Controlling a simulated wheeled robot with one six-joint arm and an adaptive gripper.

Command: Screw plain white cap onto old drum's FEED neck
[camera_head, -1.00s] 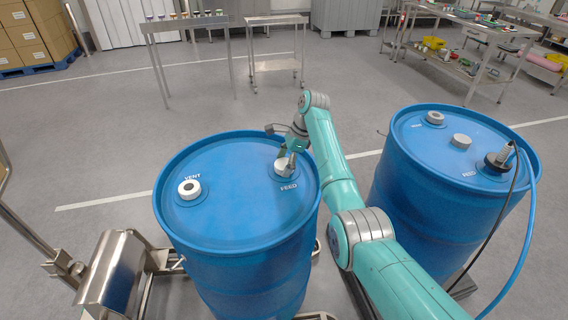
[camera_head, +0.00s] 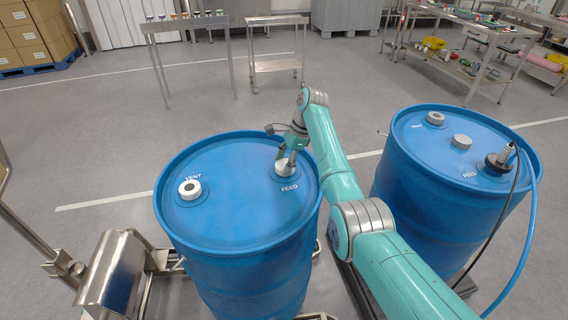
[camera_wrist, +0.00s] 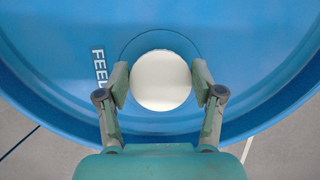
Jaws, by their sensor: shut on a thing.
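The plain white cap (camera_wrist: 160,80) is round and smooth on top and sits over the FEED neck of the left blue drum (camera_head: 230,225). In the head view the cap (camera_head: 285,170) shows beside the FEED lettering. My gripper (camera_wrist: 160,84) is shut on the cap, one finger on each side of it. In the head view my gripper (camera_head: 287,158) reaches down to the neck from above. The neck itself is hidden under the cap.
A second blue drum (camera_head: 430,190) stands to the right, with a hose fitting (camera_head: 499,160) in its FEED opening and a loose grey-white cap (camera_head: 462,141) on its lid. A steel drum handler (camera_head: 112,275) stands at the lower left.

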